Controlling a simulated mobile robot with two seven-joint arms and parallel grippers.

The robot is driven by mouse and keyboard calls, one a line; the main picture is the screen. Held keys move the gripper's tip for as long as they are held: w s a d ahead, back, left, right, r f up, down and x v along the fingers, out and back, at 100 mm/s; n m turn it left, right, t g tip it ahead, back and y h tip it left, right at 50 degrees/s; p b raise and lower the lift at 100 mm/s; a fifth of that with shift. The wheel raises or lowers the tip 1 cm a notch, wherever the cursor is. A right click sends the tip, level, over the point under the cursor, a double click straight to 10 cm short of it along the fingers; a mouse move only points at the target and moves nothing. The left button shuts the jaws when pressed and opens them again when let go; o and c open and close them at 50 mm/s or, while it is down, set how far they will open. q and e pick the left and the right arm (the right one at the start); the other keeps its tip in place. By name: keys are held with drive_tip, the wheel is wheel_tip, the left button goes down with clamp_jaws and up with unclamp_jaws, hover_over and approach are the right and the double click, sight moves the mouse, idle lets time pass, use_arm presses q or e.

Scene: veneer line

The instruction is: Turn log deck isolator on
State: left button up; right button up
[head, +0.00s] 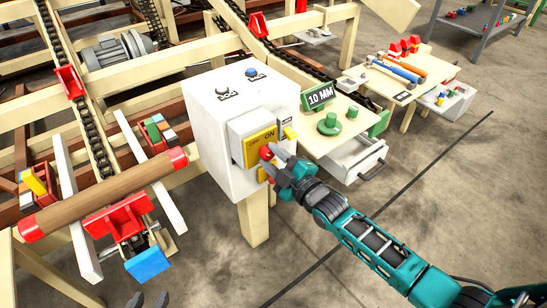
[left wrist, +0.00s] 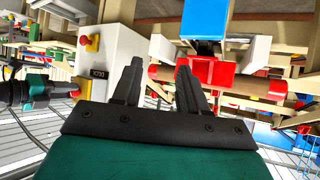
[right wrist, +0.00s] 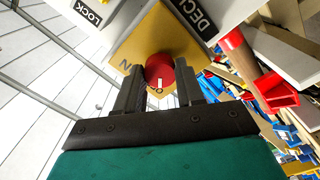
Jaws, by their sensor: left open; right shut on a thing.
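The log deck isolator is a red rotary knob (head: 266,153) on a yellow plate (head: 262,138) marked OFF and ON, on the front of a white cabinet (head: 225,165). My right gripper (head: 276,157) is shut on the knob. In the right wrist view the knob (right wrist: 159,70) sits between the fingertips, with a white mark on its lower side near partly hidden lettering.
A log (head: 105,192) lies across the deck to the left. A table with a 10 MM display (head: 320,96) and an open drawer (head: 357,157) is to the right. The floor in front is clear.

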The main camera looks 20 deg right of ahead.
use_arm(q)
drive_tip(key=shift+r, duration=0.1)
use_arm(e)
drive_tip(key=m+p, duration=0.1)
drive_tip(key=m, duration=0.1)
drive_tip(key=shift+m, duration=0.4)
drive_tip(key=m, duration=0.2)
drive_tip(key=shift+m+p, duration=0.3)
drive_tip(key=shift+m, duration=0.1)
drive_tip(key=m, duration=0.3)
drive_tip(key=shift+m, duration=0.3)
drive_tip(key=m, duration=0.3)
drive_tip(key=shift+m, duration=0.3)
drive_tip(key=m, duration=0.3)
drive_tip(key=shift+f+m, duration=0.1)
drive_tip(key=shift+m, duration=0.2)
use_arm(q)
drive_tip(key=shift+s+a+r+y, duration=0.25)
drive_tip(key=shift+a+y, duration=0.05)
drive_tip(key=shift+a, duration=0.15)
use_arm(e)
drive_tip(key=shift+m, duration=0.6)
drive_tip(key=o, duration=1)
